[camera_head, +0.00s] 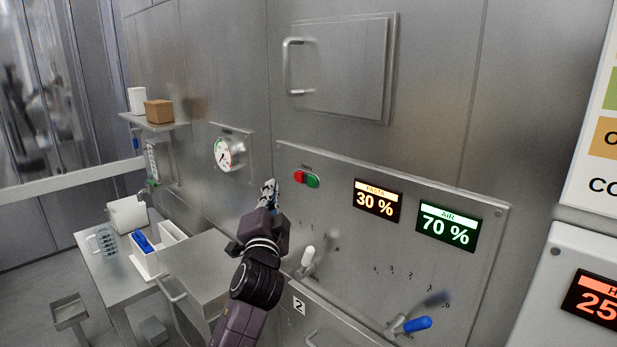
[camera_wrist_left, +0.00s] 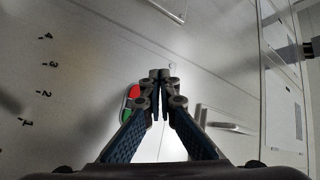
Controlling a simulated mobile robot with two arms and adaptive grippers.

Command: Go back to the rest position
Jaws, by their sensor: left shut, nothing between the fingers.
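My left gripper (camera_head: 269,191) is in front of the steel control panel (camera_head: 335,225), just left of the red and green buttons (camera_head: 306,179). In the left wrist view its fingers (camera_wrist_left: 160,76) are shut with nothing between them. The red and green buttons (camera_wrist_left: 131,103) show there just left of the fingertips, partly hidden by a finger. I cannot tell whether the fingertips touch the panel. My right gripper is not in view.
The panel carries a white-handled lever (camera_head: 308,257), a blue-handled lever (camera_head: 417,324) and two displays, 30 % (camera_head: 376,201) and 70 % (camera_head: 447,225). A dial gauge (camera_head: 229,152) is on the wall at left. A side table (camera_head: 110,275) stands at lower left.

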